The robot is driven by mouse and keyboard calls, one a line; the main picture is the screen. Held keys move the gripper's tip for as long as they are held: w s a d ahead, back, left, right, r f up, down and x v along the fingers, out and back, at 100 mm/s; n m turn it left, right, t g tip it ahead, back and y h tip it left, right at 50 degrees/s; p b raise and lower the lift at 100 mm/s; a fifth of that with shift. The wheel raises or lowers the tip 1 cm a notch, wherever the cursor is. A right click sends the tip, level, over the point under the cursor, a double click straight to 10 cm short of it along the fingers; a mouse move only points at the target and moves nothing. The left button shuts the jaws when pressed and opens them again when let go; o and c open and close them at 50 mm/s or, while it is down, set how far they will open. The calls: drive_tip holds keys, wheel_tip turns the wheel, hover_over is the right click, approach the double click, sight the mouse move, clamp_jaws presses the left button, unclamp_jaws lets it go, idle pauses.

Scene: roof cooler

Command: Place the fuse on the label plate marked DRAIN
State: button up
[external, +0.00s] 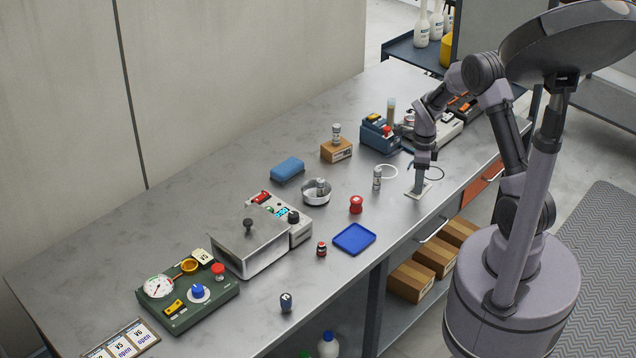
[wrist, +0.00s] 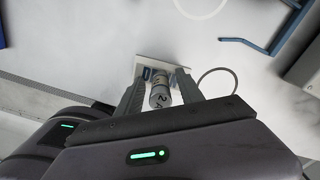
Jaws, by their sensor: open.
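My gripper (external: 420,188) points down over a small pale plate (external: 427,189) at the right part of the bench. In the wrist view its two fingers (wrist: 160,88) are open, one on each side of a grey cylindrical fuse (wrist: 160,97) with dark characters including a 2. The fuse appears to stand on or just over the plate (wrist: 182,72); I cannot tell exact contact. In the external view the fuse is hidden by my gripper.
A similar small cylinder (external: 377,178) stands left of my gripper, near a white ring (external: 390,171). A thin dark cable loop (wrist: 218,72) lies beside the plate. A blue device (external: 380,135) and wooden block (external: 336,150) stand behind. A blue tray (external: 354,239) lies nearer the front edge.

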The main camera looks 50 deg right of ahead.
wheel_tip(320, 180, up, 12)
drive_tip(key=p, duration=0.4)
drive_tip(key=shift+r, duration=0.1)
drive_tip(key=s+a+r+n+t, duration=0.3)
drive_tip(key=s+a+r+n, duration=0.5)
drive_tip(key=a+r+n, duration=0.55)
drive_tip(key=s+a+r+n+t+y, duration=0.2)
drive_tip(key=s+a+n, duration=0.5)
drive_tip(key=s+n, duration=0.3)
drive_tip(key=shift+s+r+n+t, duration=0.3)
drive_tip(key=shift+n+t, duration=0.1)
drive_tip(key=shift+n, duration=0.35)
drive_tip(key=shift+d, duration=0.1)
